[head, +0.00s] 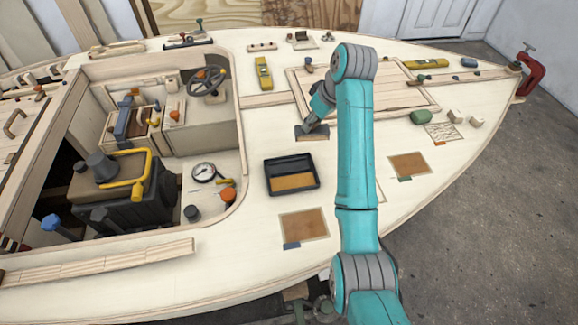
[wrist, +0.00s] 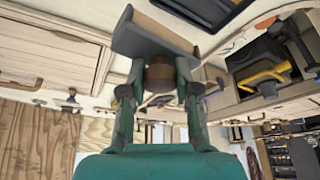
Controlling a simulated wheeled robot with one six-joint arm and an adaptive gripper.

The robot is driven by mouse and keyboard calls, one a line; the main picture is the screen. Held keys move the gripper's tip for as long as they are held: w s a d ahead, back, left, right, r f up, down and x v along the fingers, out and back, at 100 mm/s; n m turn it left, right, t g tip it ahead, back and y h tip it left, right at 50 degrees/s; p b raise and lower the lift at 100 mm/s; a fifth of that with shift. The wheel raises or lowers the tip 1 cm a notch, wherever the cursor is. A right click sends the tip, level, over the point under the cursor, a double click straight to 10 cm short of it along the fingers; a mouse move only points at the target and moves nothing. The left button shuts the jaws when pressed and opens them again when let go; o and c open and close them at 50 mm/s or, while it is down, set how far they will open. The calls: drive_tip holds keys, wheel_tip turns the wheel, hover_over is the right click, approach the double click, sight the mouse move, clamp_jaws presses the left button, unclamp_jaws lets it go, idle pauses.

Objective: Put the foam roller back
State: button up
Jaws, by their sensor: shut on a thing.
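My gripper (wrist: 159,82) is shut on the round brown grip of a flat grey block (wrist: 152,40) in the wrist view. In the head view the grey block (head: 312,135) is low over the pale deck, left of my teal arm; I cannot tell whether it touches the deck. I cannot make out a clear roller shape, so I cannot tell if this block is the foam roller. A black tray (head: 268,178) with an amber bottom lies just below and left of the block in the head view.
A framed hatch (head: 300,84) lies behind the block. The open cockpit on the left holds a steering wheel (head: 208,80) and a black box with a yellow handle (head: 143,183). A brown patch (head: 303,224) marks the front deck. A green object (head: 420,117) lies right of my arm.

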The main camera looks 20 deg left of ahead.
drive_tip(key=s+a+n, duration=0.1)
drive_tip(key=s+a, duration=0.4)
drive_tip(key=shift+g, duration=0.3)
drive_tip(key=shift+w+d+f, duration=0.1)
drive_tip(key=shift+f, duration=4.65)
drive_tip(key=shift+f, duration=0.15)
drive_tip(key=o, duration=1)
